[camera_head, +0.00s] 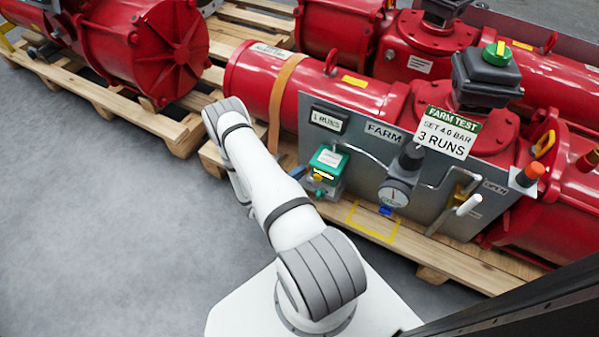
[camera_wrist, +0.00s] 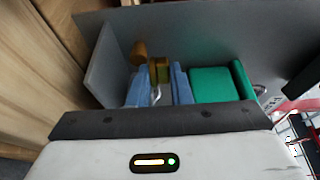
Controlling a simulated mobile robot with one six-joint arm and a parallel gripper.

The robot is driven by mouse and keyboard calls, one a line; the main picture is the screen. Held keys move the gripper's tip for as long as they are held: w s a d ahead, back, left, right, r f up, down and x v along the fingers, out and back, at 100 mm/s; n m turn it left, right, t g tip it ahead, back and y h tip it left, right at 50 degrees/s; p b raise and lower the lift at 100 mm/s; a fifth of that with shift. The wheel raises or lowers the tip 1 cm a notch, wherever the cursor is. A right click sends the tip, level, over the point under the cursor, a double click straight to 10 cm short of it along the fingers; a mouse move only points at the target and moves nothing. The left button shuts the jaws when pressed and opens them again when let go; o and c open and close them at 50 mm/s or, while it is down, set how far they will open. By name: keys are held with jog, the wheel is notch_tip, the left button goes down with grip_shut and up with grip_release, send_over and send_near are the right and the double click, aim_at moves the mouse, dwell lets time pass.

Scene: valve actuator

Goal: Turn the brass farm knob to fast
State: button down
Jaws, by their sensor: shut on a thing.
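The brass farm knob (camera_wrist: 160,70) is between the blue fingers of my gripper (camera_wrist: 158,82) in the wrist view, and the fingers are shut on it. In the head view the knob shows as a small yellow spot (camera_head: 318,177) below a green box (camera_head: 328,160) on the grey panel. The knob's setting and any "fast" marking are not readable. A second brass cylinder (camera_wrist: 139,53) stands just left of the knob in the wrist view.
Red actuators (camera_head: 275,80) lie on wooden pallets (camera_head: 185,135). A green body (camera_wrist: 210,85) sits close right of my fingers. The floor at left is clear.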

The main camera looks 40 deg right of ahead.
jog(key=n+t, duration=0.2)
jog(key=t, duration=0.1)
jog(key=n+t+p, duration=0.1)
jog(key=shift+s+d+r+t+y, duration=0.1)
jog(key=shift+s+r+t+y, duration=0.2)
jog(key=shift+s+y, duration=0.1)
jog(key=shift+s+d+n+t+y+p, duration=0.15)
jog(key=shift+n+t+y, duration=0.3)
jog(key=shift+n+t, duration=0.4)
jog(key=shift+a+n+t+y+p, duration=0.15)
jog(key=shift+n+t+y, duration=0.35)
jog(key=shift+t, duration=0.65)
jog(key=shift+d, duration=0.1)
jog(key=c, duration=1.4)
grip_release()
jog(key=shift+c, duration=0.2)
jog(key=shift+f, duration=0.1)
